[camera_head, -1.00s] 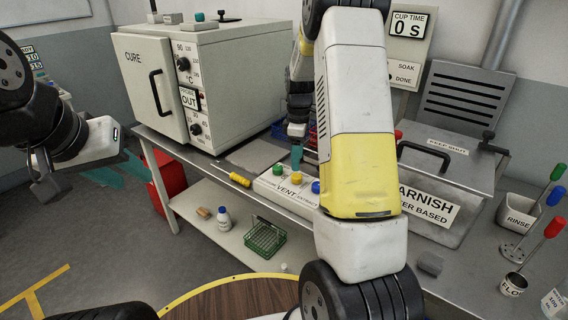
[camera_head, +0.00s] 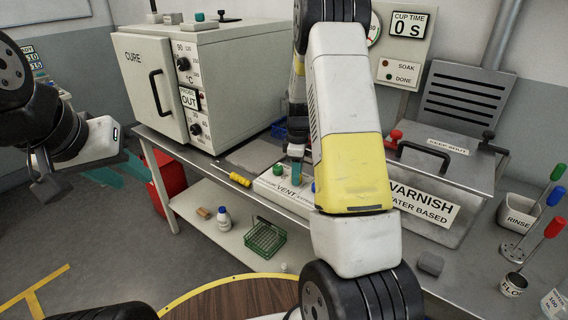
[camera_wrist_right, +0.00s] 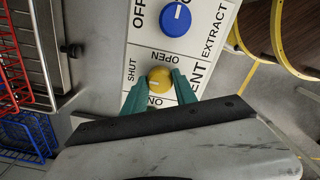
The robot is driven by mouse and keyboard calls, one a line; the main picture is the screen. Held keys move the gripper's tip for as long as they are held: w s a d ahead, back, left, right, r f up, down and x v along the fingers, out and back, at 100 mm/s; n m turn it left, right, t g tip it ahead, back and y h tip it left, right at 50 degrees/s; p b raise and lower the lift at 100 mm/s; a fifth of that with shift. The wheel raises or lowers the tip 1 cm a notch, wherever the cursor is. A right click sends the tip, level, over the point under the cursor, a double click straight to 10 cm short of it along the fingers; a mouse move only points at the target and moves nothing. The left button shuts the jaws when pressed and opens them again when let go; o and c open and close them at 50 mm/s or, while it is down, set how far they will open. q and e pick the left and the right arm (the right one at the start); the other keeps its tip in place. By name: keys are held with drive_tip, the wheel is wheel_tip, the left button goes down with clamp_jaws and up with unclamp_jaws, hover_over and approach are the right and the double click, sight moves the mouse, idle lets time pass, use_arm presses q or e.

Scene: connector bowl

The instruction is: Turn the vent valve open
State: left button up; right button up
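The vent valve is a yellow knob (camera_wrist_right: 160,80) on a white panel (camera_head: 262,185) with SHUT and OPEN lettering. In the right wrist view its pale pointer mark faces the SHUT side. My right gripper (camera_wrist_right: 160,86) has its two teal fingers on either side of the knob, with the knob between their tips; firm contact cannot be made out. In the head view a teal fingertip is low over the panel, and the yellow knob is hidden there. My left gripper (camera_head: 118,173) is away at the left, its teal fingers apart and empty.
A blue EXTRACT knob (camera_wrist_right: 175,18) sits beside the yellow one. A yellow-handled tool (camera_head: 240,180) lies left of the panel. The cure oven (camera_head: 150,85) stands behind, the varnish tank (camera_head: 424,205) to the right. Red and blue racks (camera_wrist_right: 18,130) are near the right gripper.

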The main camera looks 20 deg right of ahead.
clamp_jaws()
drive_tip(key=shift+m, duration=0.3)
drive_tip(key=m, duration=0.3)
drive_tip(key=shift+m, duration=0.3)
drive_tip(key=m, duration=0.4)
drive_tip(key=shift+m, duration=0.3)
drive_tip(key=m, duration=0.9)
